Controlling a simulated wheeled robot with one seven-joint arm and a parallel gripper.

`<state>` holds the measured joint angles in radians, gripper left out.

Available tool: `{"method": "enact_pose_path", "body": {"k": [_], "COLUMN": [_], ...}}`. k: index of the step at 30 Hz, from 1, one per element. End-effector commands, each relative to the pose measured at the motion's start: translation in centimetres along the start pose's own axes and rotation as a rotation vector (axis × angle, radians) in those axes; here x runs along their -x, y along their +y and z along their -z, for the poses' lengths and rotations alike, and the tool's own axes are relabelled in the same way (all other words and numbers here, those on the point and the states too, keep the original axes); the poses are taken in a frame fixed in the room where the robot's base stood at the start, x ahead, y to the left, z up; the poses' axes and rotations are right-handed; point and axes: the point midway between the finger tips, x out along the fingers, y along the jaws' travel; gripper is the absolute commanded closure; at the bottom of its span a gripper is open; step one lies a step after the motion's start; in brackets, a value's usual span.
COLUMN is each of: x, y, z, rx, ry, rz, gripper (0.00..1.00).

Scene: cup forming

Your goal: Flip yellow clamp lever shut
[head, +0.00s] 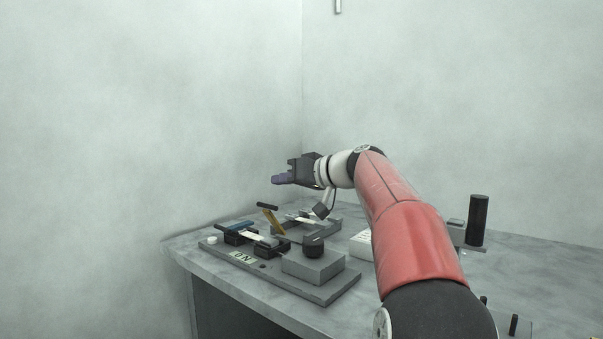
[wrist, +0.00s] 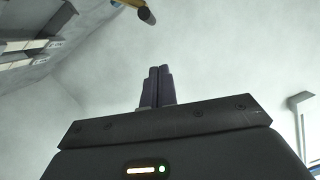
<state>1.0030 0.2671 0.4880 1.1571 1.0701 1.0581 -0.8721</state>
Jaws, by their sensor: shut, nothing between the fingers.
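The yellow clamp lever (head: 273,222) stands raised and tilted on the fixture in the head view, with a black grip (head: 267,206) at its upper end. In the wrist view the yellow lever (wrist: 128,3) shows only partly at the top edge, its dark grip (wrist: 147,16) pointing down and right. My gripper (head: 280,180) is above the lever, pointing left, and does not touch it. In the wrist view its fingers (wrist: 157,84) are together with nothing between them.
The fixture plate (head: 338,291) lies on a grey table (head: 205,272). It carries a blue lever (head: 238,226), lying low, and a grey block (head: 303,265) with a black knob (head: 313,247). A black cylinder (head: 477,219) stands at the right. Walls are behind the table.

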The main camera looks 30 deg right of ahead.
Motion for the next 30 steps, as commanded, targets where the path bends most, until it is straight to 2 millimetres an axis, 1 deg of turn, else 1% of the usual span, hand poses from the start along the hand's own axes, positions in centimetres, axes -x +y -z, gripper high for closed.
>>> {"method": "enact_pose_path", "body": {"k": [1,2,4,6,10,24,30], "x": [-1.1,-0.9,-1.1,-1.3,-1.5,-1.6,-1.8], "y": [-0.2,0.0,0.1,0.0,0.0,0.0,-0.4], "z": [0.1,-0.8,-2.0,-2.8,-3.6,-4.0,-4.5], "rx": [-0.001,-0.001,-0.002,-0.002,-0.001,0.003,0.042], "ry": [-0.002,-0.002,-0.002,-0.001,0.0,0.0,0.001], "rz": [0.005,0.0,-0.002,-0.001,-0.002,-0.001,-0.009], "gripper": [1.0,1.0,1.0,1.0,1.0,1.0,1.0]}}
